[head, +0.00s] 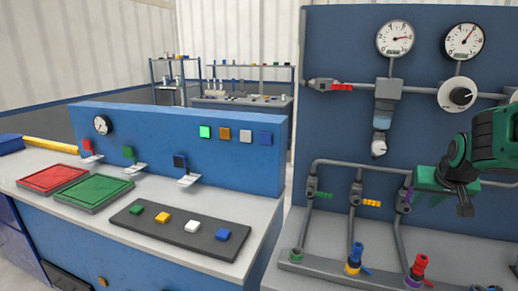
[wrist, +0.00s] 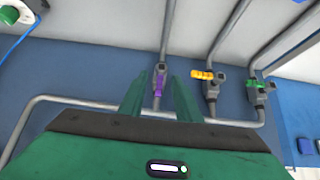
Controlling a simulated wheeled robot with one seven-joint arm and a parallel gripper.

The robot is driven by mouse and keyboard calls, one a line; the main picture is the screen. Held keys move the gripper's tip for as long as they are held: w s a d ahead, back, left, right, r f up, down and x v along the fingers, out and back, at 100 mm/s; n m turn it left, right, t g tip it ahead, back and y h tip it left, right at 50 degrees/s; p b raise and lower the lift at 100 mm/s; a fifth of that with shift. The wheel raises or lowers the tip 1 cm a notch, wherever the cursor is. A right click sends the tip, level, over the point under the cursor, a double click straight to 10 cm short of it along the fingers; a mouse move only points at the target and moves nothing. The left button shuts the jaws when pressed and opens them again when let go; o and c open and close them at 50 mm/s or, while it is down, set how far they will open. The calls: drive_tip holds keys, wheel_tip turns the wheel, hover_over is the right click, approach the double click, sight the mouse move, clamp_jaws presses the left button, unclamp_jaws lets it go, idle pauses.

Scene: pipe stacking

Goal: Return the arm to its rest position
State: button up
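My gripper (head: 420,181) is green and sits at the right in the head view, in front of the blue pipe panel (head: 346,140). In the wrist view my gripper (wrist: 160,80) has its two green fingers apart with nothing held between them. The purple-handled valve (wrist: 159,86) shows in the gap between the fingers, beyond them. In the head view the purple valve (head: 407,197) is just left of the fingertips. I cannot tell whether the fingers touch it. My arm (head: 492,140) reaches in from the right edge.
Valves with green (head: 323,195) and yellow (head: 371,203) handles stand left of the purple one. Gauges (head: 395,38) and a black knob (head: 460,96) are above. Capped pipe stubs (head: 354,260) rise from the lower ledge. A blue workbench (head: 180,235) with trays and coloured blocks stands left.

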drive_tip(key=s+a+f+g+y, duration=0.1)
drive_tip(key=s+a+f+g, duration=0.2)
drive_tip(key=s, duration=0.9)
drive_tip(key=s+a+f+m+g+y, duration=0.1)
drive_tip(key=s+a, duration=0.5)
drive_tip(key=s, duration=0.7)
wheel_tip(320, 180, down, 2)
drive_tip(key=g+y, duration=0.1)
drive_tip(key=g, duration=0.1)
drive_tip(key=shift+s+g+y, duration=0.2)
drive_tip(key=shift+g+y, duration=0.1)
drive_tip(key=shift+g, duration=0.1)
drive_tip(key=shift+a, duration=0.1)
drive_tip(key=shift+w+f, duration=0.3)
drive_tip(key=shift+w, duration=0.35)
